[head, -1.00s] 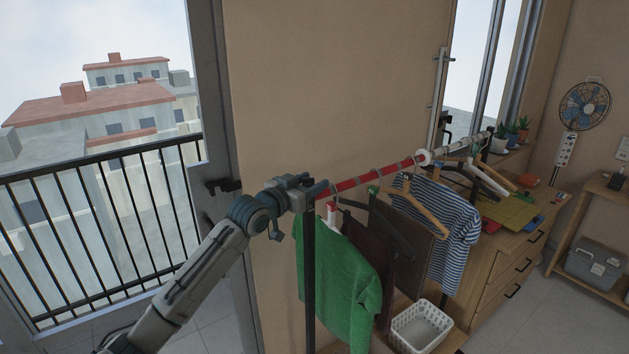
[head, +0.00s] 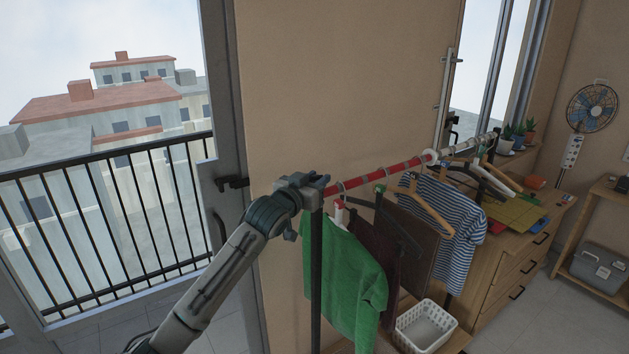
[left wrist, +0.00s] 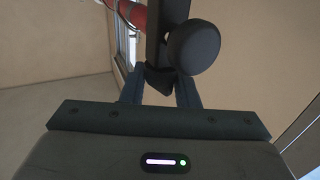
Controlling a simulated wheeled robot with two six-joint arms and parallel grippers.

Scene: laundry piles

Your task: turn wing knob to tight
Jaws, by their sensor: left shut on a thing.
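My left gripper (head: 322,184) is at the top of the black upright post (head: 316,270), at the near end of the red-and-white clothes rail (head: 392,170). In the left wrist view its two dark blue fingers (left wrist: 160,88) are closed around a small dark wedge-shaped piece (left wrist: 157,77), which looks like the wing knob. A round black knob-like end (left wrist: 192,48) sits just beyond the fingers, beside the dark post (left wrist: 156,30). In the head view the gripper hides the wing knob. I cannot read its tight mark. My right gripper is not in view.
A green shirt (head: 345,270), a striped shirt (head: 455,235) and empty hangers hang close right of the post. A white basket (head: 425,328) stands below, beside a wooden drawer unit (head: 515,270). A balcony door frame (head: 225,170) with railing is at left.

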